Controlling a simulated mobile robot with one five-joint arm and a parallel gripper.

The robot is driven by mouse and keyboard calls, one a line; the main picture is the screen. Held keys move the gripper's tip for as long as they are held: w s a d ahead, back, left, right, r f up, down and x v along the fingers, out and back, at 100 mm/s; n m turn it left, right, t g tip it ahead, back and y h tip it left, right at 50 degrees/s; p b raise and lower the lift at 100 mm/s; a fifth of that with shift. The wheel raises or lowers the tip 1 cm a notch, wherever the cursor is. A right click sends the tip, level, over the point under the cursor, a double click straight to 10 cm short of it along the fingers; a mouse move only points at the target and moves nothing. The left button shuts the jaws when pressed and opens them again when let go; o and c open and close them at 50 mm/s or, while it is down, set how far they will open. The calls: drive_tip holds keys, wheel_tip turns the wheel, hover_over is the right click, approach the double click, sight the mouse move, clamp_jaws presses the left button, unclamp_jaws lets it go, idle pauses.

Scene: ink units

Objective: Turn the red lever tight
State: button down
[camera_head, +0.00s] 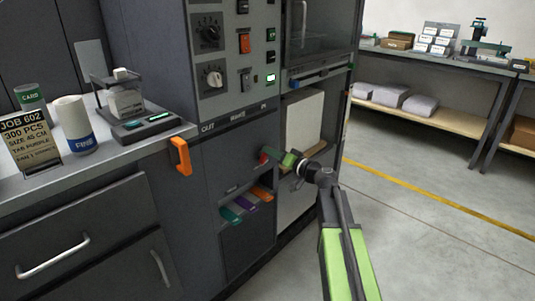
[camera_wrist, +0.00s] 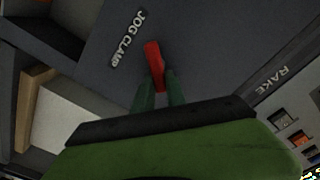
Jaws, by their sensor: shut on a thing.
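The red lever (camera_wrist: 153,56) sticks out from the dark panel marked JOG CLAMP in the wrist view. My gripper (camera_wrist: 158,92) has its two green fingers closed around the lever's near end. In the head view the lever (camera_head: 263,157) is a small red bit at the front of the machine, and my gripper (camera_head: 276,158) reaches it from the right. The lever's near end is partly hidden between the fingers.
An orange handle (camera_head: 180,156) juts from the counter edge to the left. Purple, teal and orange handles (camera_head: 238,205) sit in a recess just below the lever. A paper stack (camera_head: 302,133) stands in the machine bay to the right. Open floor (camera_head: 430,230) lies at right.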

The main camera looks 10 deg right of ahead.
drive_tip(key=shift+f+m+b, duration=0.2)
drive_tip(key=shift+f+m, duration=0.1)
drive_tip(key=shift+m, duration=1.35)
drive_tip(key=shift+f+m+b, duration=0.25)
drive_tip(key=shift+m, duration=1.35)
drive_tip(key=shift+f+m+b, duration=0.2)
drive_tip(key=shift+f+m, duration=0.1)
drive_tip(key=shift+m, duration=1.35)
drive_tip(key=c, duration=1.4)
unclamp_jaws()
drive_tip(key=shift+w+d, duration=0.1)
drive_tip(key=shift+o, duration=0.2)
drive_tip(key=v, duration=1.7)
drive_tip(key=shift+d, duration=0.2)
